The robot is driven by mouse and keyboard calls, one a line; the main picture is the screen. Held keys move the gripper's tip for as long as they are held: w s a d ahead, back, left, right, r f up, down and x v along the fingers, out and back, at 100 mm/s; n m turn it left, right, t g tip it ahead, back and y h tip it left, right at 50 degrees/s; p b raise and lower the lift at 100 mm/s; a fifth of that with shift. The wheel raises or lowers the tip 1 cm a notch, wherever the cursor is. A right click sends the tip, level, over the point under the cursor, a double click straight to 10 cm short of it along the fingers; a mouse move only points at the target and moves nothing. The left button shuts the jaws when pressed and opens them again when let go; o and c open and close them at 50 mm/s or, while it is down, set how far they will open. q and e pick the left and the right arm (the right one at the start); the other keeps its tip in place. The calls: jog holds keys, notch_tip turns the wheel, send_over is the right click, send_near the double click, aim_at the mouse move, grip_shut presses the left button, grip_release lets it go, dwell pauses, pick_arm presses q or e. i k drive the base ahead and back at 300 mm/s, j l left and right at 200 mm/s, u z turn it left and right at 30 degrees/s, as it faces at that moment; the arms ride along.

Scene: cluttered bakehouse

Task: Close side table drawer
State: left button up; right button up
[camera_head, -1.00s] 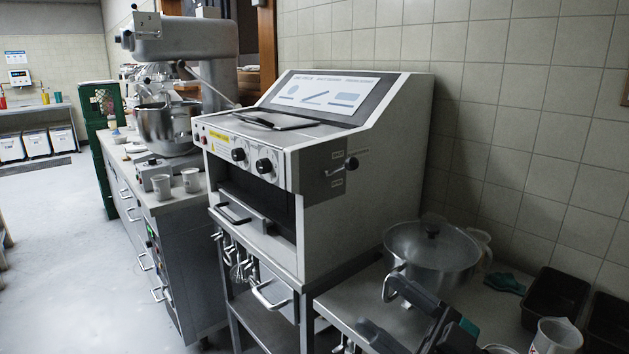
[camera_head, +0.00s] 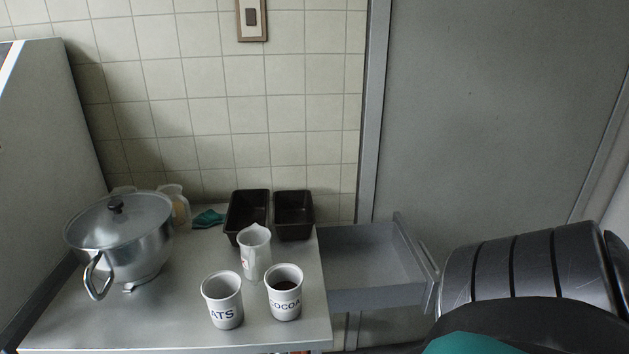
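The drawer (camera_head: 370,262) juts out from the right side of the steel side table (camera_head: 180,325). It is grey, open and looks empty inside. Its front with a bar handle (camera_head: 432,290) faces right and is seen from above at a slant. A dark ribbed arm part of mine, with a teal piece, fills the lower right and stands close to the drawer front; I cannot tell whether it touches. Neither of my grippers is in view.
On the table stand a lidded steel pot (camera_head: 120,245), two black loaf tins (camera_head: 247,212), a white jug (camera_head: 255,252), a white oats cup (camera_head: 222,299) and a cocoa cup (camera_head: 284,292). A teal cloth (camera_head: 208,218) lies behind. A grey door (camera_head: 480,120) rises behind the drawer.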

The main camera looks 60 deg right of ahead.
aim_at(379, 265)
jog(key=k+l+z, duration=0.1)
jog(key=z, duration=0.25)
jog(key=k+l+z, duration=0.1)
jog(key=z, duration=0.25)
jog(key=k+l+z, duration=0.2)
jog(key=l, duration=0.3)
jog(key=l+z, duration=0.15)
jog(key=l, duration=0.3)
jog(key=k+l, duration=0.1)
jog(key=l, duration=0.35)
jog(key=k+l+z, duration=0.1)
jog(key=l, duration=0.4)
jog(key=l+u, duration=0.15)
jog(key=l, duration=0.2)
jog(key=i+l+u, duration=0.1)
jog(key=i+u, duration=0.15)
jog(key=i+l+u, duration=0.25)
jog(key=i+j, duration=0.05)
